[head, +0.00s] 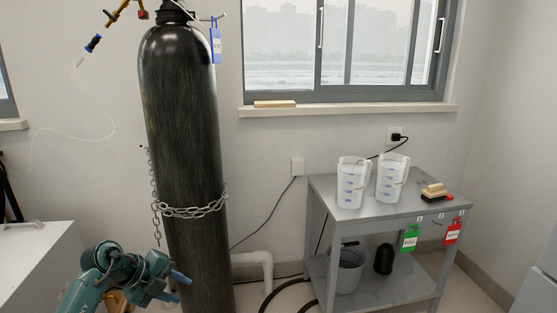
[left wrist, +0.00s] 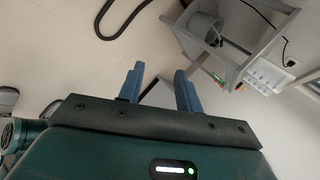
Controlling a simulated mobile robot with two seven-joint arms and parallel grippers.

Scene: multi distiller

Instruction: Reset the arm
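My left arm, teal with dark joints, comes in at the lower left of the head view. Its left gripper (head: 180,287) has blue fingers, in front of the lower part of the black gas cylinder (head: 180,120). In the left wrist view the gripper (left wrist: 160,84) has its two blue fingers apart, with nothing between them. I cannot tell whether it touches the cylinder in the head view. My right gripper is not in view.
A chain (head: 195,212) goes around the cylinder. A grey cart (head: 325,193) at the right carries two clear jugs (head: 352,183) (head: 391,178), a brush (head: 434,191) and green and red tags; a grey bucket (head: 350,270) stands on its lower shelf. A white cabinet (head: 35,265) stands at left.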

